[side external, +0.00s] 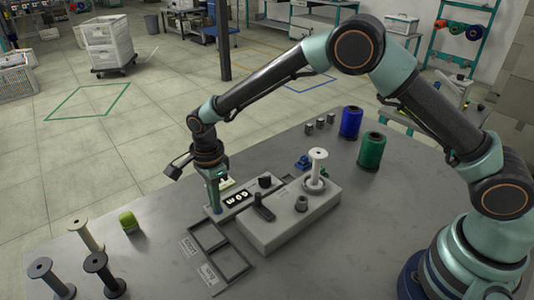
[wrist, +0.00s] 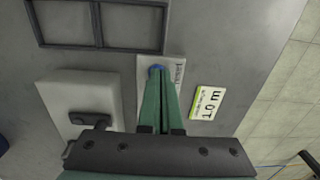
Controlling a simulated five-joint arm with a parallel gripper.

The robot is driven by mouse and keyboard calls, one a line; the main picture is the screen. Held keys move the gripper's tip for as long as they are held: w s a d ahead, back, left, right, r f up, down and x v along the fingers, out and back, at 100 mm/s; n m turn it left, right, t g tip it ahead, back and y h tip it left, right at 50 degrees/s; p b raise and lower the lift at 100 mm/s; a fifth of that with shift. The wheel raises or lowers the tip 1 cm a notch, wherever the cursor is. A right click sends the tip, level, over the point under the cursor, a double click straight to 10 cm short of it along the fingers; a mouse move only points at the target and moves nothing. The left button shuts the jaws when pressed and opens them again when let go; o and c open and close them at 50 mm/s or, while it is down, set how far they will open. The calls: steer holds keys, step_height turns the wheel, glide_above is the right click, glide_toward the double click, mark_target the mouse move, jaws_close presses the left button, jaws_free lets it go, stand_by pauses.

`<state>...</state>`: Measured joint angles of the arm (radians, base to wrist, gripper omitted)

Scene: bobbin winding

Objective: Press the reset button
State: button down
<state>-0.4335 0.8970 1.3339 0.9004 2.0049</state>
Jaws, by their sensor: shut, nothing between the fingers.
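The reset button looks to be the small blue button (wrist: 155,69) at the end of a pale labelled plate (wrist: 175,72) in the wrist view. My gripper (wrist: 161,76) is shut and empty, its green fingers side by side. Their tips overlap the blue button in that view and hide part of it. In the side view my gripper (side external: 216,208) points down at the front left end of the counter unit (side external: 237,199), where a little blue shows at the tips. I cannot tell whether the tips touch the button or push it in.
The grey winder (side external: 285,222) with a white bobbin (side external: 317,168) stands to the right. A dark two-part frame (side external: 220,250) lies in front. Empty spools (side external: 87,234) and a green item (side external: 129,222) stand left. Blue (side external: 350,122) and green (side external: 370,151) thread spools stand behind.

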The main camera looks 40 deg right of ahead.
steer(key=shift+s+d+f, duration=0.15)
steer(key=shift+s+f, duration=0.15)
steer(key=shift+f, duration=0.4)
step_height(320, 180, up, 15)
steer(key=shift+w, duration=0.3)
